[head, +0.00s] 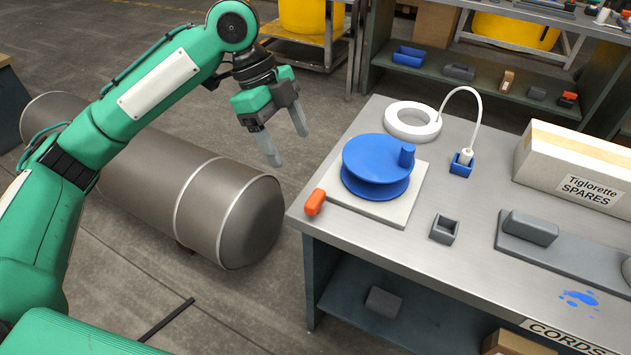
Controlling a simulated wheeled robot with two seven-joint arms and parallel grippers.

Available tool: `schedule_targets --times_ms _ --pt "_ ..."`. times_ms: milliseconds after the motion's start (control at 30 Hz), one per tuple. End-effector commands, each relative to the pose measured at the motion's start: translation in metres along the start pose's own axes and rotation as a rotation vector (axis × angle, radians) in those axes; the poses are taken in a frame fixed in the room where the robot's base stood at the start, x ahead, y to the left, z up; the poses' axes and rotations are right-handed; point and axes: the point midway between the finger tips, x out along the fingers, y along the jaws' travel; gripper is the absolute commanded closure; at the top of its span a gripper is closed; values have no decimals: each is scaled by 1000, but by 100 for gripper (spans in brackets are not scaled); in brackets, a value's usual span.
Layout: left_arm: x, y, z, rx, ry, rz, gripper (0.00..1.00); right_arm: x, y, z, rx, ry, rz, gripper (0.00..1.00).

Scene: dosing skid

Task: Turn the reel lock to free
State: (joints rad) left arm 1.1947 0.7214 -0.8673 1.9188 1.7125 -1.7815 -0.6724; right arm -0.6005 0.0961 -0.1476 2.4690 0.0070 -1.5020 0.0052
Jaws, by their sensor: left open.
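A blue reel (378,163) with a short upright blue handle (407,155) sits on a pale base plate (367,209) near the left corner of the bench. A small orange lever (315,202), which looks like the reel lock, is at the plate's left front corner. Its exact setting cannot be told. My left gripper (286,146) is open and empty. It hangs to the left of the bench, up and left of the orange lever and apart from it. My right gripper is not in view.
A white coil (412,121) has its cord end in a blue holder (462,164). A grey open box (445,229), a grey block fixture (531,228) and a Tiglorette spares carton (575,165) stand on the bench (400,258). A large metal tank (230,215) lies left of the bench.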

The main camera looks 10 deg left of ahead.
Motion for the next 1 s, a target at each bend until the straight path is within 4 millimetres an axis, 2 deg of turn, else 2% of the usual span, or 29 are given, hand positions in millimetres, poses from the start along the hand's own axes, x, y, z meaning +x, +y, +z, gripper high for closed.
schedule_targets --times_ms 133,400,600,800,1000 --pt "28 1 1 1 0 4 28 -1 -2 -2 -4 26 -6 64" --pt "87 0 1 0 1 2 28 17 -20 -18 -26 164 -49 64" --pt "117 0 0 0 0 2 28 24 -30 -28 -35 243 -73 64" --pt "129 0 0 0 0 -1 28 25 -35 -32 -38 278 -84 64" --pt "130 0 0 0 0 -1 28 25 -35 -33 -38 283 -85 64"
